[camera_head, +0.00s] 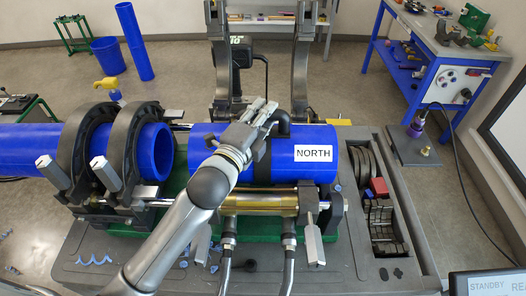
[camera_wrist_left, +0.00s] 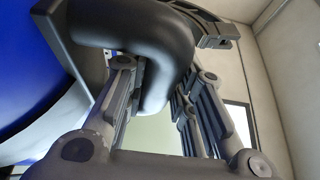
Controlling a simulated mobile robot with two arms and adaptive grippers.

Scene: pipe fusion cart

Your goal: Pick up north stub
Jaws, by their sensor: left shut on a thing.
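The north stub (camera_head: 305,172) is a blue pipe with a white NORTH label, lying level in the middle of the cart. A black band with a black handle (camera_head: 283,118) sits around it. My left gripper (camera_head: 264,113) comes over the stub from the front left and is shut on the handle. In the left wrist view, the curved black handle (camera_wrist_left: 166,72) passes between the fingers, and part of the blue stub (camera_wrist_left: 28,62) shows at the left. I cannot tell whether the stub is clear of its supports. My right gripper is not in view.
A long blue pipe (camera_head: 28,150) sits in black clamp rings (camera_head: 124,150) on the left, with a gap before the stub. Open upper clamp arms (camera_head: 301,65) stand behind it. A compartment of dark inserts (camera_head: 385,225) lies right. A blue workbench (camera_head: 430,45) stands back right.

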